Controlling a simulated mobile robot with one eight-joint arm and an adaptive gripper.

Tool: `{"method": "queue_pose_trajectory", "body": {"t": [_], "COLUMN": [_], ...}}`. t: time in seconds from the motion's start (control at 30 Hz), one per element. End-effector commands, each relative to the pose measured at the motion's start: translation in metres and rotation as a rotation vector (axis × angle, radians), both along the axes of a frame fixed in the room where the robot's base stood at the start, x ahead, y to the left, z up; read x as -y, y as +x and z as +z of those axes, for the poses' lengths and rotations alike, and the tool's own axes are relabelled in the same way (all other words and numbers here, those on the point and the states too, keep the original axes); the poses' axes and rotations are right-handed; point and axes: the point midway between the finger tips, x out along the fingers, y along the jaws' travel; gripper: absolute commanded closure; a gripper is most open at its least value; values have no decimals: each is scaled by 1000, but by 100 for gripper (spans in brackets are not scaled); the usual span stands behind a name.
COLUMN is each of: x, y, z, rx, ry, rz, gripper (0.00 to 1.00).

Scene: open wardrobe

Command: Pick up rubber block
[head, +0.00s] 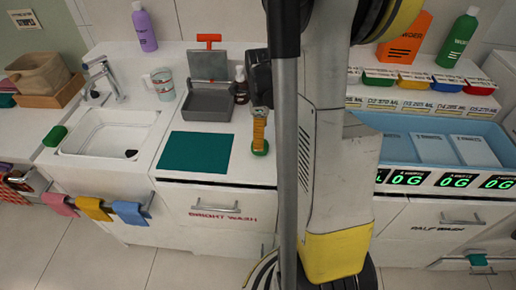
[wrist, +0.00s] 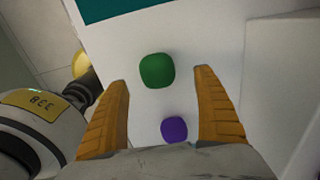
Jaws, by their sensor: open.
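A rounded green block (wrist: 157,71) lies on the white counter, and it shows in the head view (head: 260,152) just under my gripper. A smaller rounded purple block (wrist: 174,129) lies close by, nearer my palm in the wrist view; I cannot make it out in the head view. Which of them is the rubber block is not marked. My gripper (wrist: 162,76) has its two orange fingers apart, with the green block between and slightly beyond the tips. In the head view my gripper (head: 259,132) points down above the counter, right of the teal mat (head: 197,152).
A grey open box (head: 207,104) and a dark bottle (head: 241,86) stand behind. A sink (head: 108,135) is at left, with another green block (head: 55,136) beside it. My arm hides the middle; a blue tray (head: 400,125) is at right.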

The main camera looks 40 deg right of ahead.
Motion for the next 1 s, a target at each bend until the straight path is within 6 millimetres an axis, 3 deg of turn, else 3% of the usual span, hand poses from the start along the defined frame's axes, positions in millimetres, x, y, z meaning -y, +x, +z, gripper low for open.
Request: {"method": "queue_pose_trajectory", "body": {"t": [0.17, 0.4, 0.67, 0.7, 0.9, 1.0], "x": [-1, -3, -3, -3, -3, -3], "y": [-1, -3, -4, -4, -4, -4], "z": [-13, -51, -54, -54, -54, -54], "rx": [0, 0, 0, 0, 0, 0], "ry": [0, 0, 0, 0, 0, 0], "rz": [1, 1, 2, 2, 2, 2], "gripper": [21, 21, 21, 26, 82, 82]}}
